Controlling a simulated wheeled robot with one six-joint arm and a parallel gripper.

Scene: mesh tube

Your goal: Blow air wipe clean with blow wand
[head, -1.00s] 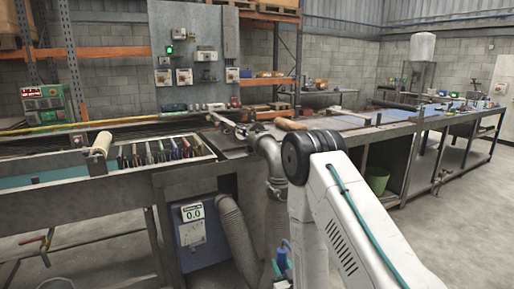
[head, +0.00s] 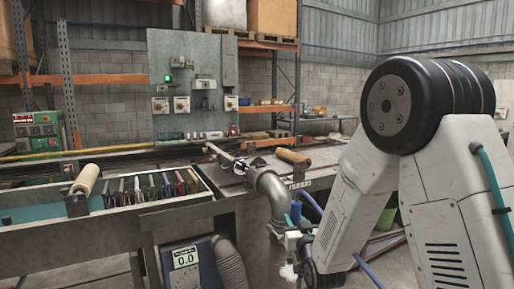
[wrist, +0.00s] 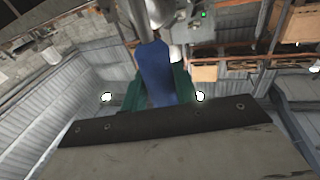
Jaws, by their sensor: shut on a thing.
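In the wrist view the blue handle of the blow wand (wrist: 152,72) stands between the two green fingers of my gripper (wrist: 158,84), which are shut on it. A grey metal shape lies beyond the handle's far end. In the head view the blue wand (head: 296,211) is small and upright beside the grey elbow pipe (head: 272,190), in front of the bench edge. My gripper (head: 291,233) is just below it, partly hidden. I cannot tell whether wand and pipe touch. The wand's nozzle is not clear.
The metal bench (head: 232,178) carries a brown roll (head: 293,158). A tray of several coloured upright pieces (head: 150,188) and a cream roller (head: 87,178) are on the left. A blue-grey box with a display (head: 186,260) stands below. Blue hose (head: 312,203) hangs near my arm.

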